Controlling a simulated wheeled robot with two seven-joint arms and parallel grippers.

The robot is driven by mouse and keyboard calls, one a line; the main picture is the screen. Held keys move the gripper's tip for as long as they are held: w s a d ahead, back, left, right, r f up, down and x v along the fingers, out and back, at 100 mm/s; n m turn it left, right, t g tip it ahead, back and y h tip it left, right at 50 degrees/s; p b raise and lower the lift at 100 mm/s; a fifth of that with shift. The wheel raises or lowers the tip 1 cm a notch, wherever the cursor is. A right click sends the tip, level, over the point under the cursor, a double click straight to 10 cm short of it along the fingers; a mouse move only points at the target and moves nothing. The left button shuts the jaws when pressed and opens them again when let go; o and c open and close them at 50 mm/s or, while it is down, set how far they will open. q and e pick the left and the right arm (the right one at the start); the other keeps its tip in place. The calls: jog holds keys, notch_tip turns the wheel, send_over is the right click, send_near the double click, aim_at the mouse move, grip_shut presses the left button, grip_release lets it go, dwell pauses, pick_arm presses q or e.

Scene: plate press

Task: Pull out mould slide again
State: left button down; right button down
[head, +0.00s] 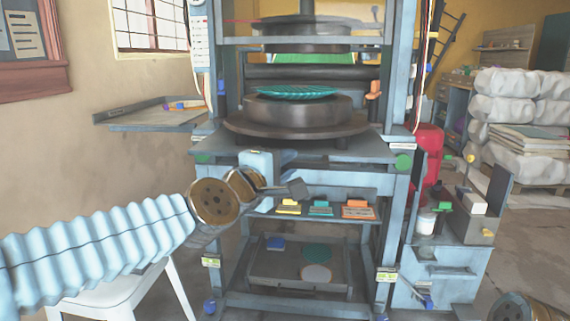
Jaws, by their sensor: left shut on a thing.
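The press (398,105) has a pale blue frame. Its lower mould (300,113) is a dark round block on a wide dark disc, with a turquoise ribbed plate (296,92) on top. The dark upper mould (302,38) hangs above with a gap between. My left gripper (296,189) is in front of the press, below the mould disc and at the front ledge. It is shut on what looks like the mould slide's front handle, which is mostly hidden by the gripper. My right gripper is out of view.
A shelf (370,216) below holds yellow, teal and orange items. A lower tray (262,283) holds a blue piece and two discs. A side tray (150,126) is at left, a white stool (120,300) below. A blue cabinet (440,285) and red tank (428,150) stand right.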

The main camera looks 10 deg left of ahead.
pick_arm(q)
jog(key=c, duration=1.4)
grip_release()
jog(key=shift+f, duration=0.1)
jog(key=b+v, duration=0.2)
jog(key=v, duration=1.1)
jog(key=shift+s, duration=0.35)
jog(key=shift+a, duration=0.1)
